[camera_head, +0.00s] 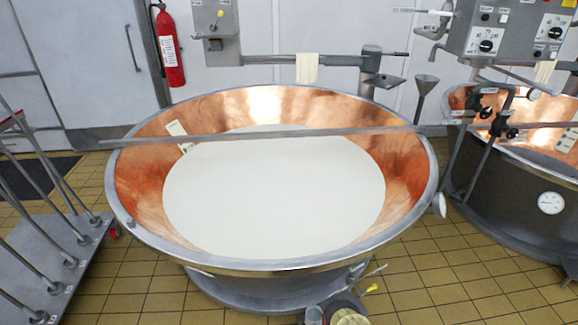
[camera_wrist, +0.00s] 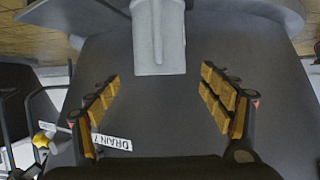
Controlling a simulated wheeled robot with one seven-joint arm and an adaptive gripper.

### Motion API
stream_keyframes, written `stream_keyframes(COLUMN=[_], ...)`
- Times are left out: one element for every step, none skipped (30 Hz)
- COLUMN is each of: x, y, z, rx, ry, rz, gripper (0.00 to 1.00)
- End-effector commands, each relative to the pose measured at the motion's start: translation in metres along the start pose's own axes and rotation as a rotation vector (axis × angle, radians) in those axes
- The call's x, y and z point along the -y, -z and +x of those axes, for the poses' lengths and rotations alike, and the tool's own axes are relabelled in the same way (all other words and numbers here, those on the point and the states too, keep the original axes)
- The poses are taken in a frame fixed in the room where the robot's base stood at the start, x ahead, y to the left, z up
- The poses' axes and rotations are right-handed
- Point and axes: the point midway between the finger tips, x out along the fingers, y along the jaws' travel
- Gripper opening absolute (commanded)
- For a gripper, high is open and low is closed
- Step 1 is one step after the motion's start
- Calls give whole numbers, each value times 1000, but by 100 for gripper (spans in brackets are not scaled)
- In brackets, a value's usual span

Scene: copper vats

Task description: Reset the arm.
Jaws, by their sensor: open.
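My gripper (camera_wrist: 163,82) shows in the wrist view, open, with its two ribbed yellow-orange finger pads well apart and nothing between them. A broad dark grey surface (camera_wrist: 190,110) lies beyond the fingers. A light grey block-like part (camera_wrist: 158,40) stands past the fingertips at the top of that view; I cannot tell what it is. A white label reading DRAIN 7 (camera_wrist: 112,143) appears upside down beside the left finger.
A large copper vat (camera_head: 140,185) full of white liquid (camera_head: 270,190) fills the middle, with a metal bar (camera_head: 270,134) across it. A second vat (camera_head: 490,190) stands right, a rod rack (camera_head: 50,260) left. A yellow-tipped valve handle (camera_head: 370,288) is low in front. Tiled floor (camera_head: 140,290) shows around.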

Motion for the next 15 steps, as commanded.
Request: stream_keyframes(x=[0, 0, 0, 0, 0, 0, 0, 0, 0, 0, 0, 0, 0, 0, 0], y=[-2, -5, -11, -18, -27, -40, -55, -70, -89, -103, -116, -132, -142, -150, -155], z=[0, 0, 0, -1, -2, -4, -9, -16, -27, -36, -46, -58, -68, -77, -86], rx=[8, 19, 42, 68, 99, 150, 200, 254, 325, 376, 427, 491, 542, 593, 653], ry=[0, 0, 0, 0, 0, 0, 0, 0, 0, 0, 0, 0, 0, 0, 0], rz=[0, 0, 0, 0, 0, 0, 0, 0, 0, 0, 1, 1, 1, 1, 1], gripper=[80, 80, 80, 80, 80, 80, 80, 80, 80, 80, 80, 80, 80, 80, 80])
